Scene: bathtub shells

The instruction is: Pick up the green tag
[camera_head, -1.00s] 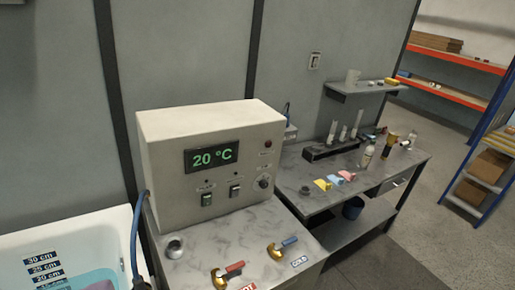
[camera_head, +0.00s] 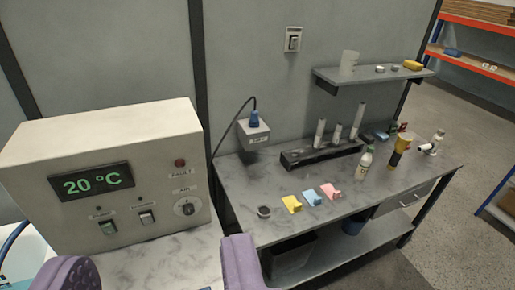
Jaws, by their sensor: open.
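I cannot make out a clearly green tag. A yellow tag-like piece (camera_head: 291,204), a light blue one (camera_head: 314,197) and a pink one (camera_head: 331,192) lie in a row near the front of the grey workbench (camera_head: 245,195). Small coloured items (camera_head: 395,130) at the back right of the bench are too small to tell apart. My gripper (camera_head: 158,268) shows as two purple fingers at the bottom edge, wide apart and empty. It is left of the tags and apart from them.
A control box (camera_head: 110,175) reading 20 °C stands at left. A wall shelf (camera_head: 370,77) hangs above. Floor at right is open.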

